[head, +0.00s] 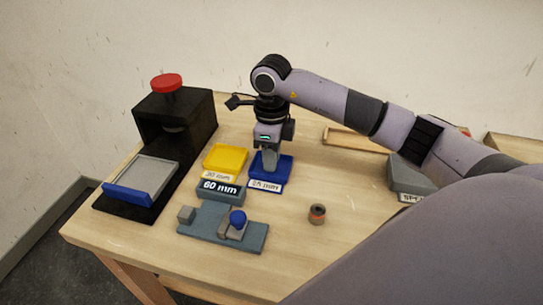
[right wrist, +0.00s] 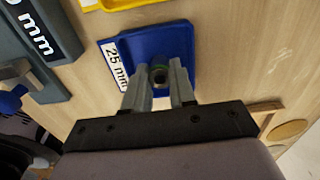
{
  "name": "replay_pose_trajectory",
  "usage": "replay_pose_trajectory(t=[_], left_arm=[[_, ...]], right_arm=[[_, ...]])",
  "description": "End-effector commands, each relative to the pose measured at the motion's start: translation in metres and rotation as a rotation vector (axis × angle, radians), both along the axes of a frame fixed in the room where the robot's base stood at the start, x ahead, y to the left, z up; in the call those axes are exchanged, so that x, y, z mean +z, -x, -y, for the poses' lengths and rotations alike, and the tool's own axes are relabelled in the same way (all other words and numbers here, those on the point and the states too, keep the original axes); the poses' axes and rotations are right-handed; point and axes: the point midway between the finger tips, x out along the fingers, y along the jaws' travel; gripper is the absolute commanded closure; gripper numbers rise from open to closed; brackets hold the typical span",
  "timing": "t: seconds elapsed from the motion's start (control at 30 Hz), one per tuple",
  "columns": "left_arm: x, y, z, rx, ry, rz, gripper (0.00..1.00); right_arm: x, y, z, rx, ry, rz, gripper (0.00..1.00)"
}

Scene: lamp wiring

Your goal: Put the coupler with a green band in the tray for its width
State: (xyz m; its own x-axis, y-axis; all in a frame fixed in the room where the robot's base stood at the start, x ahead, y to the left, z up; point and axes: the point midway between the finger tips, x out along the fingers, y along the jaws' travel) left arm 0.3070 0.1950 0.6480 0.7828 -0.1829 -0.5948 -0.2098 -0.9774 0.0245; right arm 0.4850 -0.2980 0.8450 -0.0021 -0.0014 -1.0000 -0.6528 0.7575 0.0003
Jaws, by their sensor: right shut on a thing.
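My right gripper (head: 270,166) is over the blue tray (head: 284,174) labelled 25 mm, pointing down. In the right wrist view, its two fingers (right wrist: 160,78) are shut on a small dark coupler (right wrist: 159,75) with a green band. The blue tray (right wrist: 186,36) lies behind the coupler in that view. I cannot tell whether the coupler touches the tray floor. The fingers hide the coupler in the head view. A yellow tray (head: 226,158) with a label that looks like 30 mm stands left of the blue one. My left gripper is not in view.
A blue-grey fixture with a blue knob (head: 238,219) and a block marked 60 mm (head: 221,190) lie in front of the trays. A coupler with an orange-red band (head: 317,214) stands at right. A black press with a red knob (head: 166,83) is at left. A grey bin (head: 411,178) is at right.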

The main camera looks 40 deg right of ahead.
Motion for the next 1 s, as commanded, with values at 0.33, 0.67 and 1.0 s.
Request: replay_pose_trajectory(t=[0.33,0.67,1.0], left_arm=[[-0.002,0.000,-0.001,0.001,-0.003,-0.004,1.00],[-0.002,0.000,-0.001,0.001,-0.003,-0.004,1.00],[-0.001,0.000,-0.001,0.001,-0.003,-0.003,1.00]], right_arm=[[-0.005,0.000,0.000,0.001,0.000,-0.001,0.49],[0.001,-0.001,0.000,0.000,-0.001,0.002,0.49],[0.066,-0.001,-0.001,0.001,-0.001,0.006,0.49]])
